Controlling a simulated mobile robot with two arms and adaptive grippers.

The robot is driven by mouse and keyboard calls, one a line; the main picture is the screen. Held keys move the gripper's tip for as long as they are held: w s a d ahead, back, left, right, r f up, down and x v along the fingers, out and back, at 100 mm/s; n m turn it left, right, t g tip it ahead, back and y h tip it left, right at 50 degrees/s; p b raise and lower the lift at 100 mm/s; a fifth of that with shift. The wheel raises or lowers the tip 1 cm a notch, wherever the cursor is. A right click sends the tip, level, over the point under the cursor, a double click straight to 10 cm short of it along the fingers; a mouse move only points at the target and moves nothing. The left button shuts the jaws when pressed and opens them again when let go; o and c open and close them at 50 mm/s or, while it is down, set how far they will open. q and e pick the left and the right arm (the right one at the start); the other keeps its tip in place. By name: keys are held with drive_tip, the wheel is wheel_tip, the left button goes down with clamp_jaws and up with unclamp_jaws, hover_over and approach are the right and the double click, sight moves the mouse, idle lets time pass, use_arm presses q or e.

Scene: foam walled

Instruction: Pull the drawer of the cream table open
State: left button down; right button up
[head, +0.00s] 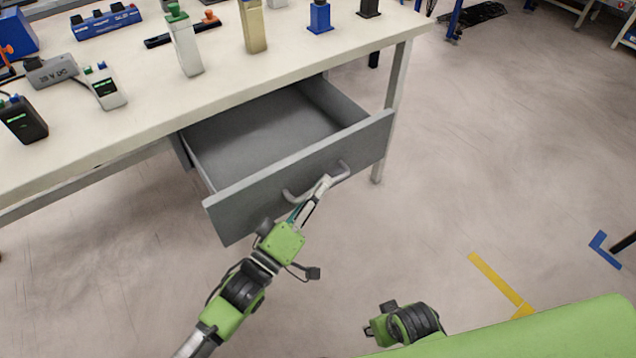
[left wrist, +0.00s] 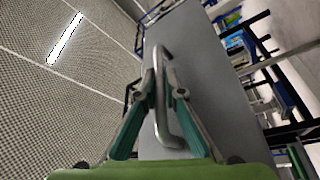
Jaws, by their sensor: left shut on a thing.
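The cream table (head: 130,110) stands across the upper left of the head view. Its grey drawer (head: 240,208) is pulled well out below the tabletop, and its empty inside shows. A curved grey handle (head: 343,171) is on the drawer front. My left gripper (head: 322,186) is shut on the handle, near its middle. In the left wrist view the fingers of the left gripper (left wrist: 163,88) close around the handle bar (left wrist: 180,128), in front of the grey drawer front (left wrist: 205,75). My right gripper's fingers do not show.
Several small devices and bottles stand on the tabletop, among them a white bottle with a green cap (head: 186,45) and a black device (head: 22,120). A table leg (head: 394,100) stands right of the drawer. The floor in front and to the right is clear, with yellow tape (head: 500,283).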

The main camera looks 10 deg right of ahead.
use_arm(q)
drive_tip(key=shift+f, duration=0.1)
drive_tip(key=c, duration=2.4)
unclamp_jaws()
drive_tip(key=v, duration=1.2)
